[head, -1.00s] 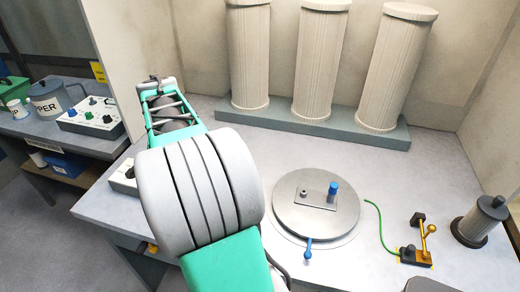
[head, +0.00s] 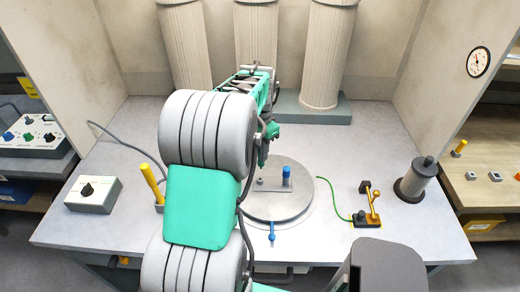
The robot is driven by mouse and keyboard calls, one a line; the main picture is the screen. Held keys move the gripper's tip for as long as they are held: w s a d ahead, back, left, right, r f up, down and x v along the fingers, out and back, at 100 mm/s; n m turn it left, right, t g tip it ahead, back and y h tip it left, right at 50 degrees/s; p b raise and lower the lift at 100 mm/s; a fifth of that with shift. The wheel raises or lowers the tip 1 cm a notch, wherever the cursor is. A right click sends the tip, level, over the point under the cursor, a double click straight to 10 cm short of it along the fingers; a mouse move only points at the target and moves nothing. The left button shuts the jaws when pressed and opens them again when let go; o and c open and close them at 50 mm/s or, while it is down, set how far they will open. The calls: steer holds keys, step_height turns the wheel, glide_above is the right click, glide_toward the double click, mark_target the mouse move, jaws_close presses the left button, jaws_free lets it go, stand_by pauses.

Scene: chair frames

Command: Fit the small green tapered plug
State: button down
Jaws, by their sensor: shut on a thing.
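My gripper (head: 262,155) hangs at the end of my green and grey arm, just above the back left of a round grey turntable (head: 296,200). It is small and partly hidden by my arm. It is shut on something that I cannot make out. I cannot pick out the small green tapered plug on the bench; it may be hidden by my arm. On the turntable a small plate (head: 272,186) carries an upright blue peg (head: 286,174) and a short grey piece (head: 261,181). A blue-ended lever (head: 271,234) sticks out at the turntable's front.
Fluted columns (head: 325,55) stand behind on a grey base. A yellow handle (head: 152,182) and a grey knob box (head: 92,194) are at left. A green cord (head: 330,202) runs to a brass lever device (head: 371,205). A dark grey cylinder (head: 417,179) stands at right.

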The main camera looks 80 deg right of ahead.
mark_target(259, 166)
steer(key=shift+w+a, duration=0.1)
steer(key=shift+a+f+b, duration=0.1)
steer(key=shift+f+b, duration=0.4)
steer(key=shift+f, duration=0.2)
steer(key=shift+f+b, duration=0.9)
steer(key=shift+f, duration=0.65)
steer(key=shift+f, duration=0.2)
steer(key=shift+f+b, duration=0.85)
steer(key=shift+f, duration=0.4)
steer(key=shift+f, duration=0.1)
steer(key=c, duration=1.2)
jaws_free()
steer(key=shift+o, duration=0.2)
